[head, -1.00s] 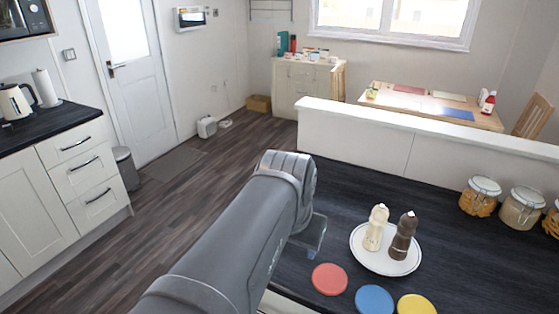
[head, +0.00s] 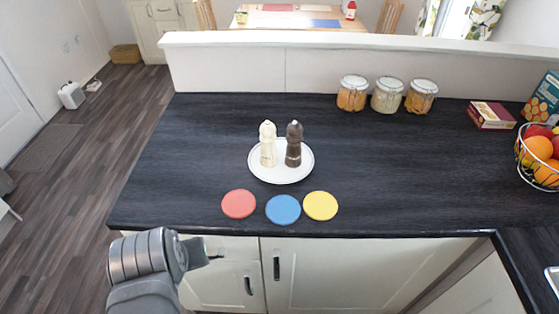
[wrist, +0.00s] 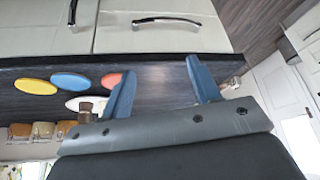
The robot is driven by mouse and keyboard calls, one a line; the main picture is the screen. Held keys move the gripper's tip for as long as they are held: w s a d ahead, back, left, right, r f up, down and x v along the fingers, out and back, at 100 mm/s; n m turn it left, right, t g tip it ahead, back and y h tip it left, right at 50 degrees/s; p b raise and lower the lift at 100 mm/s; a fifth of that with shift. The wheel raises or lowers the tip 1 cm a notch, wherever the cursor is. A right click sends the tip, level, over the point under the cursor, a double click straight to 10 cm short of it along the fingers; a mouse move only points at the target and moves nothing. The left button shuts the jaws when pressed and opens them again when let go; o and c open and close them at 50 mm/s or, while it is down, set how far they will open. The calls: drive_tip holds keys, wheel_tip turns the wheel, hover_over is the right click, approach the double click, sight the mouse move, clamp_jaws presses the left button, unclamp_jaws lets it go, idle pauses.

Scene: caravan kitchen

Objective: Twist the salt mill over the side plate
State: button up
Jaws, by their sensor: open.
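The cream salt mill (head: 267,143) stands upright on the left part of the white side plate (head: 282,177), on the dark worktop. A dark brown mill (head: 293,145) stands upright just right of it on the same plate. My gripper (head: 213,257) is low at the front left, beside the cupboard fronts and apart from the plate and mills. In the wrist view its two blue fingers (wrist: 160,85) are spread with nothing between them. That view is upside down; the plate (wrist: 73,103) is partly hidden by the gripper.
Red (head: 238,204), blue (head: 283,209) and yellow (head: 320,205) coasters lie along the front edge before the plate. Three jars (head: 388,96) stand by the back ledge. A fruit basket (head: 540,158) and a box (head: 491,115) are at right. The worktop left of the plate is clear.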

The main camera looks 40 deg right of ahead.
wheel_tip(320, 180, up, 9)
drive_tip(key=n+g+y, duration=0.2)
drive_tip(key=n+g, duration=0.3)
drive_tip(key=n, duration=1)
hover_over(267, 122)
drive_tip(key=shift+a+r, duration=0.15)
drive_tip(key=shift+r, duration=0.05)
drive_tip(key=shift+d+f, duration=0.1)
drive_tip(key=shift+d, duration=0.15)
drive_tip(key=shift+f, duration=2.95)
drive_tip(key=shift+c, duration=0.5)
